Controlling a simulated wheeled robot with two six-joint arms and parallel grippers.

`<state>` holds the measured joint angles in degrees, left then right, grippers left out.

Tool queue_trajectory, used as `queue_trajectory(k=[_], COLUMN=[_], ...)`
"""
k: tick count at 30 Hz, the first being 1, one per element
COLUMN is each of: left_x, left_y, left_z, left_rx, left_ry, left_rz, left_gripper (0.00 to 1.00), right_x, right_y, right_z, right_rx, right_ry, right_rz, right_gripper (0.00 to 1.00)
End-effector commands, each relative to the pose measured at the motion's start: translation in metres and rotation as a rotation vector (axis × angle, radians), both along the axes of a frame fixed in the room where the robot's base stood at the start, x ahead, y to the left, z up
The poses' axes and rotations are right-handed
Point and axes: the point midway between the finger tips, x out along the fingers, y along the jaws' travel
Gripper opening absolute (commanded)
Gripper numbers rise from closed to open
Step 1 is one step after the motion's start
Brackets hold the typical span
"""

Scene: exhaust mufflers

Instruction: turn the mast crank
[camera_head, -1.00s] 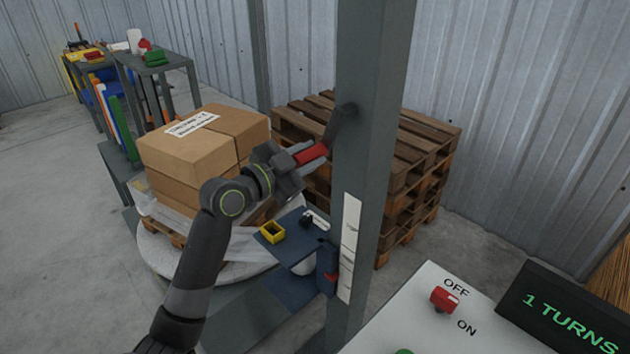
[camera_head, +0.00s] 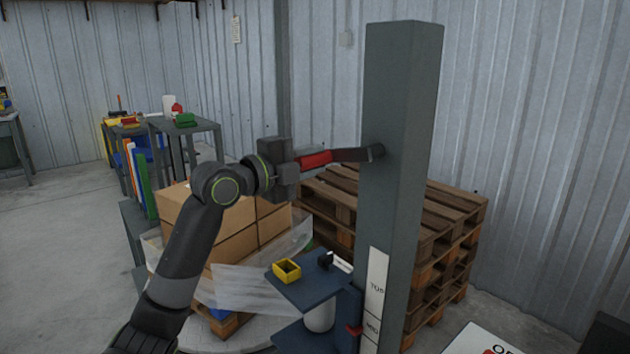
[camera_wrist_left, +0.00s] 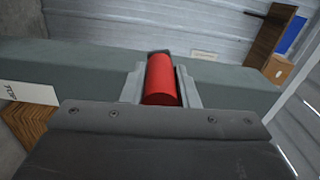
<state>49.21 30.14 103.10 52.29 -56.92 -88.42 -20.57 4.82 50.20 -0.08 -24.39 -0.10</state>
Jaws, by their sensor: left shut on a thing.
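The grey mast (camera_head: 402,190) stands upright right of centre in the head view. Its crank has a dark arm (camera_head: 352,155) running left from the pivot near the mast's top, with a red handle (camera_head: 314,161) at its outer end. My left gripper (camera_head: 299,163) is shut on the red handle, left of the mast. In the left wrist view the red handle (camera_wrist_left: 161,80) sits between the two grey fingers, in front of the mast (camera_wrist_left: 90,66). My right gripper is not in view.
A blue carriage shelf (camera_head: 310,290) with a yellow open box (camera_head: 287,270) is on the mast's left side. Wrapped cartons (camera_head: 190,210) stand behind my left arm. Stacked wooden pallets (camera_head: 450,230) are behind the mast. Shelving (camera_head: 190,128) stands farther back left.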

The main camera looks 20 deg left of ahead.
Motion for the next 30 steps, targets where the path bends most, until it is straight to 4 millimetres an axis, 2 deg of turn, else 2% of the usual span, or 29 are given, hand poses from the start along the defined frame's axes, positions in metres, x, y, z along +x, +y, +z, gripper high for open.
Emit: queue_trajectory(k=[6, 12, 30], left_x=[0.001, 0.002, 0.001], left_y=[0.002, 0.003, 0.002], left_z=[0.016, 0.023, 0.027], left_rx=[0.116, 0.108, 0.104], left_ry=[-0.079, -0.074, -0.075], left_rz=[0.001, 0.001, 0.0], left_gripper=[0.0, 0.0, 0.0], right_x=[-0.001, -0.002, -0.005], right_y=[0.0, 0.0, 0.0], right_z=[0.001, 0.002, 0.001], right_rx=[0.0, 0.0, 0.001], right_ry=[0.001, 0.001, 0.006], right_rz=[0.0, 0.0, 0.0], right_gripper=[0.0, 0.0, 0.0])
